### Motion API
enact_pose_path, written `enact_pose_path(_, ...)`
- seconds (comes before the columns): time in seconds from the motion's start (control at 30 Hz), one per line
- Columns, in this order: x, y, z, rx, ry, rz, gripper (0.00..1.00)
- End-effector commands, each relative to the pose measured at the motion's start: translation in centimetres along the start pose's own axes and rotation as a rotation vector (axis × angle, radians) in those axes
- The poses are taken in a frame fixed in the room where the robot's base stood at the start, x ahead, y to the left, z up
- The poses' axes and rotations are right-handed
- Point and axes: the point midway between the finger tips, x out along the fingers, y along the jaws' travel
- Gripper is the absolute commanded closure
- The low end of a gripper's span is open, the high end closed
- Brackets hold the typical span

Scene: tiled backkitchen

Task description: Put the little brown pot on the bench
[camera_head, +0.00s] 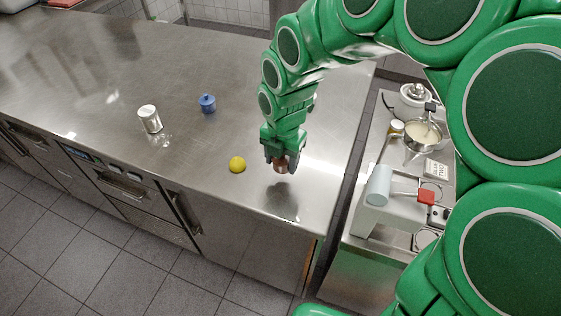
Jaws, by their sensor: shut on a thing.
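The little brown pot (281,168) is between the fingers of my gripper (280,160), near the right end of the steel bench (180,75). My gripper points down and is shut on the pot, with the fingers hiding part of its sides. The pot is over the bench top, and a dark reflection shows on the steel below it. I cannot tell for sure whether its base touches the steel.
A yellow ball (237,164) lies just left of my gripper. A blue lidded pot (207,103) and a white-silver canister (149,119) stand further left. Right of a gap, a lower counter holds a saucepan (422,137) and a red-handled item (426,197). The bench's back left is clear.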

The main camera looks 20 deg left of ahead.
Motion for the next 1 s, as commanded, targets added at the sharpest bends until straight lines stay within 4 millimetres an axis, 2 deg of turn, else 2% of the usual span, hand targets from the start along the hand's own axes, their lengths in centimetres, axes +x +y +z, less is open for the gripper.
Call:
enact_pose_path(0.4,-5.0,-2.9,-3.0,0.000,-0.002,0.003,1.00)
enact_pose_path(1.0,-8.2,-7.8,-8.0,0.000,-0.001,0.004,1.00)
